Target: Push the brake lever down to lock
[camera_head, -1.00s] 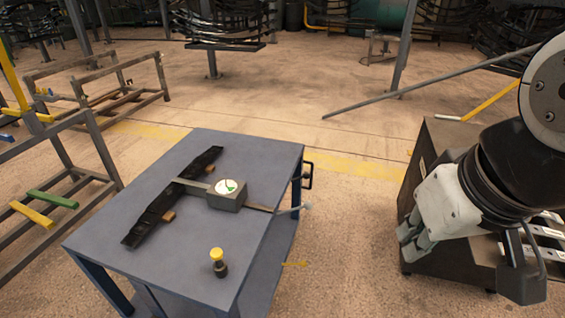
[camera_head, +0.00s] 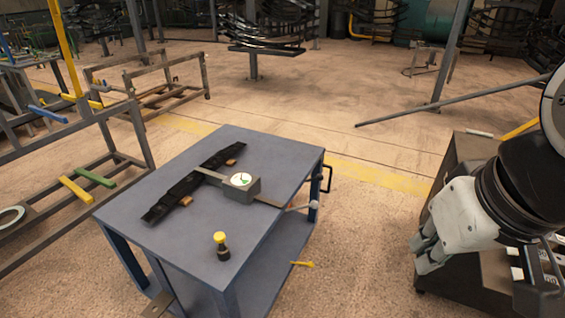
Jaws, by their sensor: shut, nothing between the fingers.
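The blue-grey cart (camera_head: 160,222) stands on the floor in the middle of the picture. A small yellow piece (camera_head: 302,264), which looks like the brake lever, sticks out low at the cart's right side near the floor. It looks roughly level, and I cannot tell whether it is locked. My gripper (camera_head: 421,252) is at the right, pale grey with its fingers pointing down and left. It is shut and empty, well to the right of the yellow piece and apart from the cart.
A dark cabinet (camera_head: 470,165) stands behind my gripper. Metal racks (camera_head: 70,145) stand at the left. Open floor lies between cart and cabinet.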

